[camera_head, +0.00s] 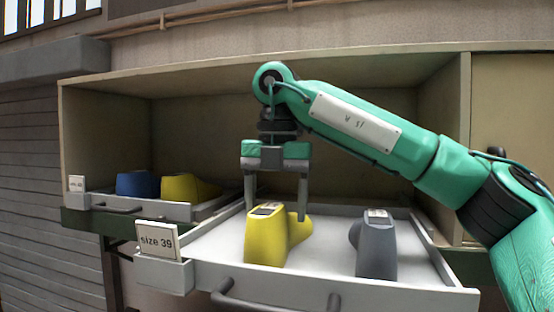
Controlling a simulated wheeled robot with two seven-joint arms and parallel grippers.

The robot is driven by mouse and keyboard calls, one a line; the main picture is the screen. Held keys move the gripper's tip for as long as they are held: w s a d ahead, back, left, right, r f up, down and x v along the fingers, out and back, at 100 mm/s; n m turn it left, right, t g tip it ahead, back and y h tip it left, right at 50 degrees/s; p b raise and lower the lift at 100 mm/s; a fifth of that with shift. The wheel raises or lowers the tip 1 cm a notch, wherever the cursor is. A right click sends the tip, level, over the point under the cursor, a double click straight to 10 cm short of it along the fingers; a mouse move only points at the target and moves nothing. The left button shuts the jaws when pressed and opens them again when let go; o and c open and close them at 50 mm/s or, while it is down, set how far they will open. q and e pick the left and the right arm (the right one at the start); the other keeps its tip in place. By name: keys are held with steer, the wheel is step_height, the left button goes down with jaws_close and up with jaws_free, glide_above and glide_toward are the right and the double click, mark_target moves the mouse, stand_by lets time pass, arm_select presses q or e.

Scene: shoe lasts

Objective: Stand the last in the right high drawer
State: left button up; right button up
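The size 39 drawer (215,245) is pulled out and holds a yellow last (265,240) and a grey last (377,250), both upright and apart. My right gripper (276,208) comes in from the right and points down over the yellow last. Its fingers are spread, one at each side of the last's top, and a gap shows by the right finger. I cannot tell whether the left finger touches. My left gripper is not in view.
A smaller-looking, farther drawer (150,208) at left holds a blue last (137,184) and a yellow last (188,188). Its card is too small to read. The open cabinet (200,130) surrounds the drawers. The size 39 card (157,241) stands at the front left corner.

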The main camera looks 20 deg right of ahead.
step_height(320, 180, up, 10)
steer(key=shift+s+f+p, duration=0.1)
steer(key=shift+f+p, duration=0.05)
steer(key=shift+p, duration=0.2)
stand_by(0.5)
